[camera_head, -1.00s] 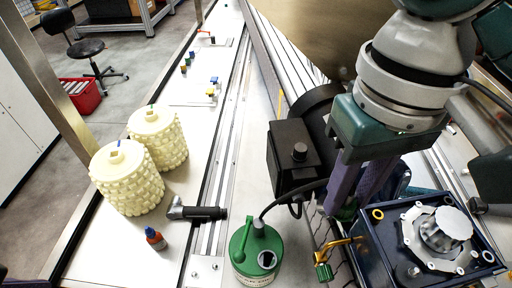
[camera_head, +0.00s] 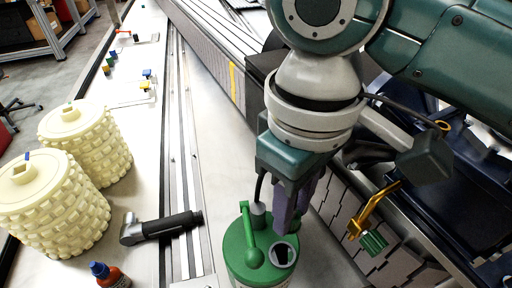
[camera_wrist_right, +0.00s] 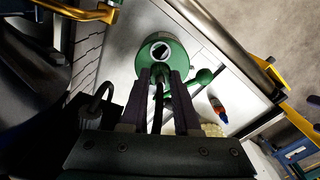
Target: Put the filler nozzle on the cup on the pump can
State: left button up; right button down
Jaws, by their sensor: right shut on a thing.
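The green pump can (camera_head: 240,268) stands upright at the bottom middle of the head view, with a green lever (camera_head: 250,235) and a grey collar with a black hose on top. The round cup (camera_head: 283,252) with a dark opening is on its top; it also shows in the right wrist view (camera_wrist_right: 160,50). My right gripper (camera_head: 296,226) is pointed down just above and behind the cup. Its fingers are shut on a slim black piece, seemingly the filler nozzle (camera_wrist_right: 158,108). Whether the nozzle touches the cup is hidden. My left gripper is not in view.
Two cream studded rolls (camera_head: 50,205) stand farther left. A yellow hook with a green handle (camera_head: 373,240) is to the right.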

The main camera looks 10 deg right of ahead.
jog(key=b, duration=0.1)
send_over(282, 255)
notch_tip(282, 255, down, 6)
jog(key=shift+s+f, duration=0.1)
jog(key=shift+f+b, duration=0.5)
jog(key=shift+f, duration=1.35)
jog(key=shift+f, duration=0.15)
jog(key=c, duration=0.6)
grip_release()
jog(key=shift+c, duration=0.2)
